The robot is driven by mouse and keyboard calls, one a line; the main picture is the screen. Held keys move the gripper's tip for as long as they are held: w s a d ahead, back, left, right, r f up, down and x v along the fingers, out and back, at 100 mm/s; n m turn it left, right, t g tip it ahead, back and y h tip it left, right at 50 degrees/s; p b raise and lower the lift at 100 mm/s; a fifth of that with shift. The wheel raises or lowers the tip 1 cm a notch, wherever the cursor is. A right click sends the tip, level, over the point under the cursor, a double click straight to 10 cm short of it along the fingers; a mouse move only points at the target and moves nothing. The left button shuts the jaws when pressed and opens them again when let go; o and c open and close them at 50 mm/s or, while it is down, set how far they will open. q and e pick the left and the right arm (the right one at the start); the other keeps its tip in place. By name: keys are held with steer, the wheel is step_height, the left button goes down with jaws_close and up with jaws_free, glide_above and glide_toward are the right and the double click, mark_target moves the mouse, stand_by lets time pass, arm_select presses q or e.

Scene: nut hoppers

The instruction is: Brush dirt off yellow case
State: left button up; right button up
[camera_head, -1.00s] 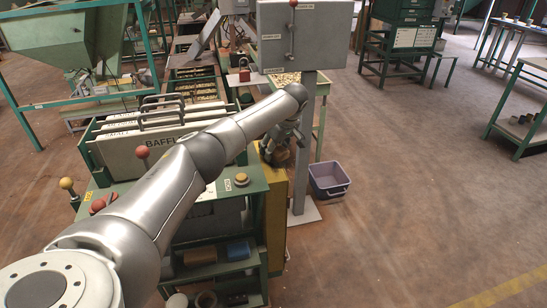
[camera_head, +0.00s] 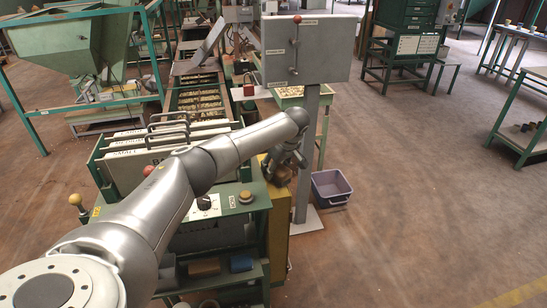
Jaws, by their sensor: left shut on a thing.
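The yellow case (camera_head: 278,228) is a narrow upright box at the right side of the green machine. Its upper part is partly hidden by my left gripper and arm. My left gripper (camera_head: 283,168) is at the top of the case, pointing down, shut on a brown thing (camera_head: 280,175) that looks like a brush. The brown thing is small and mostly covered by the fingers; I cannot tell whether it touches the case. Dirt on the case is too small to make out. My right gripper is not in view.
The green machine (camera_head: 240,203) with knobs and a dial stands left of the case. A grey post (camera_head: 305,150) carrying a grey box (camera_head: 325,52) rises close to the right of my gripper. A purple bin (camera_head: 331,188) is on the floor. Open floor lies to the right.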

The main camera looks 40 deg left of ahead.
mark_target(281, 174)
arm_select(q)
steer(key=shift+s+d, duration=0.15)
steer(key=shift+d, duration=0.3)
steer(key=s+d+p, duration=0.1)
steer(key=d+p, duration=0.1)
steer(key=p, duration=0.1)
steer(key=shift+s, duration=0.35)
steer(key=shift+s+d+f+p, duration=0.15)
steer(key=shift+s+d+p, duration=0.35)
steer(key=shift+d, duration=0.1)
steer(key=shift+s+d+p, duration=0.75)
steer(key=shift+d+p, duration=0.15)
steer(key=shift+p, duration=0.2)
steer(key=shift+s+d+p, duration=0.45)
steer(key=shift+d, duration=0.05)
steer(key=shift+s+d+f, duration=0.1)
steer(key=shift+s+d, duration=0.05)
